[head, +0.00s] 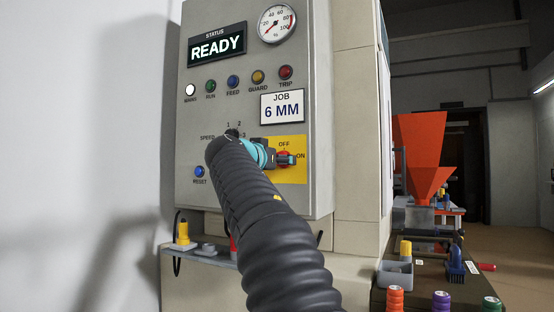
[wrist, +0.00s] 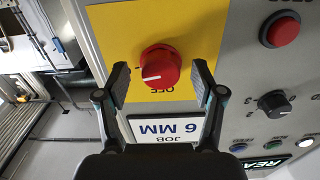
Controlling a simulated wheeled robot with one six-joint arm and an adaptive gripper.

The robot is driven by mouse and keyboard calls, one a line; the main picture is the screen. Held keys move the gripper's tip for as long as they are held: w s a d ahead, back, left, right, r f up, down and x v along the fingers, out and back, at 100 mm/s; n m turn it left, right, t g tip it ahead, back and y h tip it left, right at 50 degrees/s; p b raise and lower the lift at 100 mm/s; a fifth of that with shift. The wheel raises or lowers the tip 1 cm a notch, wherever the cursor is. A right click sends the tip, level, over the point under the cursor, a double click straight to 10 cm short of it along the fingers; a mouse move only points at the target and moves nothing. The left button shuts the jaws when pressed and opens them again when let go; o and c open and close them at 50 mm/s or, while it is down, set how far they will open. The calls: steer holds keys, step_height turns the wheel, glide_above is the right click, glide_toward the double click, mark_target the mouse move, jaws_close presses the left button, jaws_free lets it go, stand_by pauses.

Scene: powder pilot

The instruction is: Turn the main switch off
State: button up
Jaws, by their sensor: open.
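The main switch is a red round knob (wrist: 160,62) on a yellow plate (wrist: 106,28) in the wrist view. Its white mark points left there, toward the side that the head view labels ON. The word OFF shows upside down below the knob. In the head view the yellow plate (head: 291,174) is on the grey panel, OFF at its top and ON at its right; the knob is partly hidden by my gripper (head: 277,158). In the wrist view my gripper (wrist: 160,70) is open, one finger on each side of the knob, with gaps visible.
The grey panel (head: 213,112) carries a READY display (head: 217,46), lamps, a JOB sign (head: 282,106), a speed knob (wrist: 274,104) and a red button (wrist: 284,30). A ledge (head: 208,255) with small items is below. An orange hopper (head: 417,150) stands at right.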

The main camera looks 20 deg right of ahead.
steer(key=c, duration=1.1)
steer(key=shift+n, duration=0.3)
steer(key=n+p, duration=0.2)
steer(key=n, duration=0.5)
steer(key=n+p, duration=0.2)
steer(key=n, duration=0.6)
steer(key=shift+s+d+r, duration=0.1)
steer(key=shift+s+r, duration=0.05)
steer(key=shift+n, duration=0.3)
